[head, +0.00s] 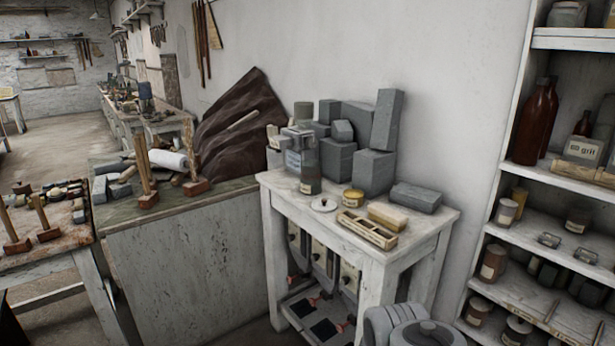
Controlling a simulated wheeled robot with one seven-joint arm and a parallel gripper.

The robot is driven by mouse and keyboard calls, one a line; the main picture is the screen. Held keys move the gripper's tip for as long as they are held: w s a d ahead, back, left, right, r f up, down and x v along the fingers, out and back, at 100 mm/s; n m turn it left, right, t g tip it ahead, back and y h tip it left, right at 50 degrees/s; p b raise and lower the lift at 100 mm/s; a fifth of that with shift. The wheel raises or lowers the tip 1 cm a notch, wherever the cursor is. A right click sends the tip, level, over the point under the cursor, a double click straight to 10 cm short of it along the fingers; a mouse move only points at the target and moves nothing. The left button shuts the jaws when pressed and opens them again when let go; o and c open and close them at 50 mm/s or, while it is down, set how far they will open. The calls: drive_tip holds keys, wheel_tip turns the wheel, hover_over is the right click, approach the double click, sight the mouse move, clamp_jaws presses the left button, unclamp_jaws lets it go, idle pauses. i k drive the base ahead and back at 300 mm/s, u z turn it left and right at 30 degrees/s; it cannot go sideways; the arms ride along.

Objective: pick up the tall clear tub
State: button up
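A tall, see-through greyish tub (311,174) stands upright at the back left of the small white table (447,222). It has a pale label low on its side. Another clear container with a bluish label (293,160) stands close behind it on the left and overlaps it in view, so I cannot tell whether they touch. My gripper is not in view, and nothing is seen holding the tub.
Grey blocks (337,162) crowd the right of the tub. A small yellow-lidded jar (353,197), a round white lid (323,205) and a wooden tray (367,230) lie in front. Shelves (575,184) with bottles stand right; a workbench (185,270) stands left.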

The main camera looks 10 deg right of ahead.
sight(310, 182)
drive_tip(key=u, duration=0.6)
drive_tip(key=i, duration=0.7)
drive_tip(key=u, duration=0.75)
drive_tip(key=i, duration=0.9)
drive_tip(key=z, duration=0.15)
